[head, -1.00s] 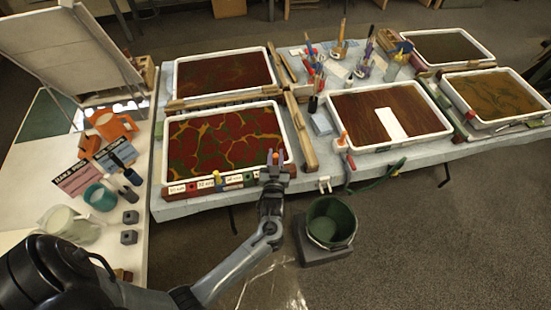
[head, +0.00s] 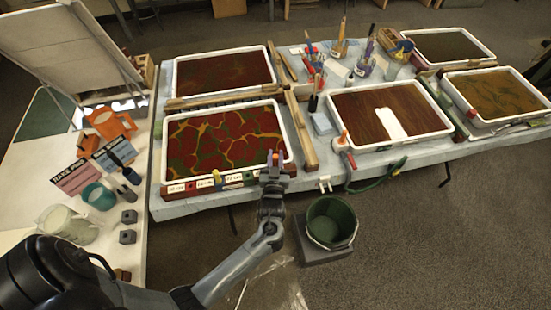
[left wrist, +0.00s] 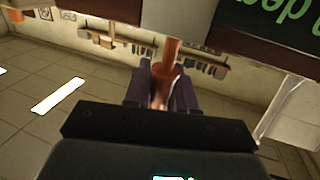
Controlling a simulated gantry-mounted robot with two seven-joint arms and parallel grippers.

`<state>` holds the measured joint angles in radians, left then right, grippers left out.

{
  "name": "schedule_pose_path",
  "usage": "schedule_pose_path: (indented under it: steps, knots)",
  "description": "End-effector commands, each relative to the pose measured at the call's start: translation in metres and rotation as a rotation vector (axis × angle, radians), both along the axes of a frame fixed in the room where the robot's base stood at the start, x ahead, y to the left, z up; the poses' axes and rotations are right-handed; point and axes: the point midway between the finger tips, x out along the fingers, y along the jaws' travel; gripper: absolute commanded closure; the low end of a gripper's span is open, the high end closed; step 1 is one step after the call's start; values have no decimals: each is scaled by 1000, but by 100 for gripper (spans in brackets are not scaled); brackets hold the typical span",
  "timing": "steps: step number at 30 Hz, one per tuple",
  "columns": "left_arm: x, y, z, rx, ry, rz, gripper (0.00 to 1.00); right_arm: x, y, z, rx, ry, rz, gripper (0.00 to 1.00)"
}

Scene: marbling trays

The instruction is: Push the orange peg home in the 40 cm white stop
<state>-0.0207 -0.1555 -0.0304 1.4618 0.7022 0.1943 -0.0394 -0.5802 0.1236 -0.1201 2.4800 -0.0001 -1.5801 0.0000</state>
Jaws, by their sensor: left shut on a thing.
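My left gripper (head: 273,170) is at the right end of the front edge of the near-left marbling tray (head: 286,135). It is shut on the orange peg (head: 276,159), of which only a small bit shows between the fingers. In the left wrist view the peg (left wrist: 172,50) stands between the fingers (left wrist: 162,85), and its far end meets the underside of a pale block (left wrist: 178,18), seemingly the white stop. How deep the peg sits in it I cannot tell. The stop is mostly hidden by the gripper in the head view. My right gripper is not in view.
Coloured stops and white labels line the tray's front edge, with a yellow peg (head: 217,177) standing there. A green bucket (head: 331,222) is on a grey block right of my left forearm. A wooden bar (head: 302,130) lies right of the tray.

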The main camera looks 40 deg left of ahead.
Motion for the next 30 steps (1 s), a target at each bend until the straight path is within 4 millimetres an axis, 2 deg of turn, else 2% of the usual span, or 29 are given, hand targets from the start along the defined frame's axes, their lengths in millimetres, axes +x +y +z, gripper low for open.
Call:
schedule_pose_path:
  steps: [30]
  knots:
    - [0, 0, -26, -1, -1, 0, 100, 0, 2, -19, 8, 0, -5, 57]
